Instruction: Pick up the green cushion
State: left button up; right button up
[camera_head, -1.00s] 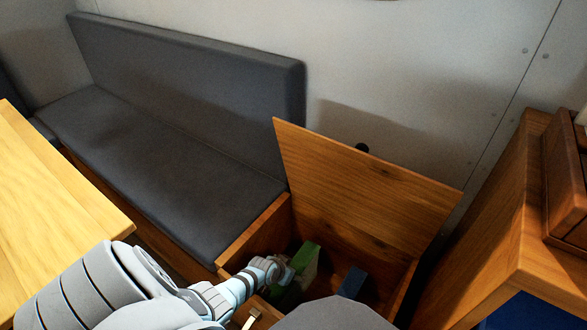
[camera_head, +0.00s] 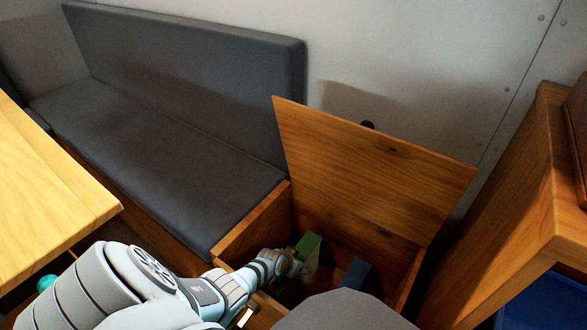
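The green cushion (camera_head: 309,244) stands inside the open wooden locker (camera_head: 250,226) at the end of the bench, and only its upper part shows. My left arm reaches over the locker's front edge, and my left gripper (camera_head: 290,266) is down inside, right beside the cushion on its near left side. The fingertips are dark and partly hidden, so I cannot tell whether they touch or grip the cushion. My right gripper is not in view.
A blue item (camera_head: 355,273) is in the locker to the right of the cushion. The raised wooden lid (camera_head: 370,170) leans behind. A grey bench (camera_head: 150,150) is left, a table (camera_head: 50,190) at far left, and a wooden counter (camera_head: 505,210) at right. A teal round thing (camera_head: 47,282) shows below the table.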

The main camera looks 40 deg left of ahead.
pick_arm(q)
grip_shut()
dwell(0.3)
jog(key=shift+r, duration=0.1)
